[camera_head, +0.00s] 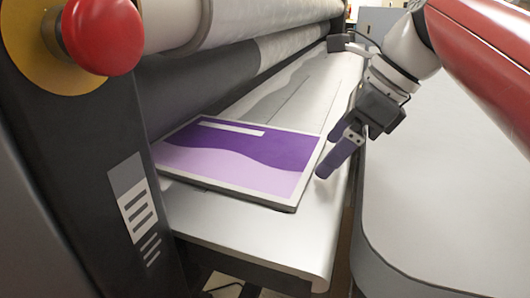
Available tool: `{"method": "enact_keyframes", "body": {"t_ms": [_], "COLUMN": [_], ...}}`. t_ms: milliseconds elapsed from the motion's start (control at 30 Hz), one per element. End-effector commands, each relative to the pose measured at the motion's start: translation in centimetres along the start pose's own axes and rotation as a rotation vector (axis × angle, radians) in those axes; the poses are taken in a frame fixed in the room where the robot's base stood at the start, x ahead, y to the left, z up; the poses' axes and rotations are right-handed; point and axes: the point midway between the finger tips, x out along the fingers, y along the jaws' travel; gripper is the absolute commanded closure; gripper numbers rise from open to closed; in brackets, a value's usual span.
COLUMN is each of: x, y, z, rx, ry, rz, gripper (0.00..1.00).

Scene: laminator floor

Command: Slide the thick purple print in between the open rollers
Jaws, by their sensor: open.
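The thick purple print (230,165) has a white border and a visible thick edge. It lies flat on the laminator's infeed table (245,234), its far-left edge close to the rollers. A light upper roller (245,20) and a dark lower roller (200,95) run away to the upper right. The print's left edge is near the machine's side post, and I cannot tell whether it reaches between the rollers. My gripper (335,158) is open and empty, just right of the print's right edge. I cannot tell whether a finger touches it.
A red emergency button (103,35) on a yellow disc sticks out from the dark side post (95,160) at left. A pale rounded table (450,200) stands at right, past a narrow gap. The infeed table behind the print looks clear.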

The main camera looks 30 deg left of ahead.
Motion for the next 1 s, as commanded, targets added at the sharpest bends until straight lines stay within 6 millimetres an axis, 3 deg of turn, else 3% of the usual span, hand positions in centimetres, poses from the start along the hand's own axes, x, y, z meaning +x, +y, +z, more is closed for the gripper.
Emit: {"method": "enact_keyframes", "body": {"t_ms": [367,1000], "x": [-0.1,0.4], "y": [1.3,1.3], "z": [0.1,0.9], "rx": [-0.001,-0.001], "ry": [-0.001,-0.001], "rz": [-0.003,-0.001], "gripper": [0.09,0.09]}}
